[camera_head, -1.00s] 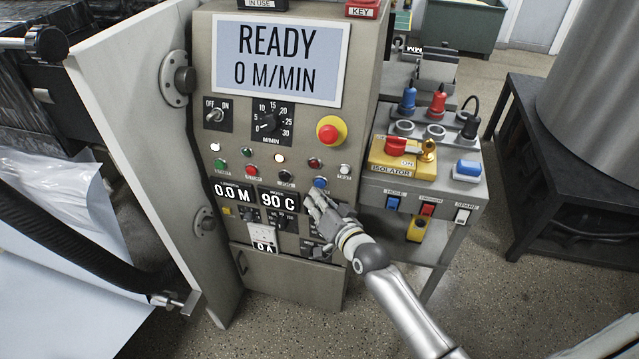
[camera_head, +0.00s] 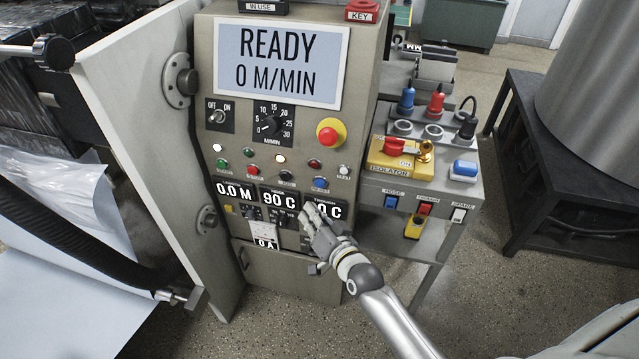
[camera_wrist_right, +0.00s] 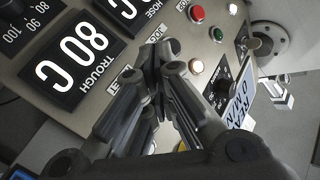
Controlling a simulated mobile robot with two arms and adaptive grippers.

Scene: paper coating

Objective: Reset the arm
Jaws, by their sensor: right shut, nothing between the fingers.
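My right gripper (camera_head: 318,222) is in front of the lower part of the grey control panel (camera_head: 285,262), just below the small displays. It is shut with nothing in it. It covers part of the right-hand display in the head view. In the right wrist view the closed fingers (camera_wrist_right: 168,62) point at the panel, near the "80 C" trough display (camera_wrist_right: 78,58). I cannot tell whether the fingertips touch the panel. My left gripper is not in view.
The panel screen (camera_head: 278,60) reads "READY 0 M/MIN". A red emergency button (camera_head: 329,136) sits on the panel. A side unit with a yellow isolator (camera_head: 402,160) stands to the right. A black hose (camera_head: 90,240) crosses at left. Speckled floor (camera_head: 370,335) is free in front.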

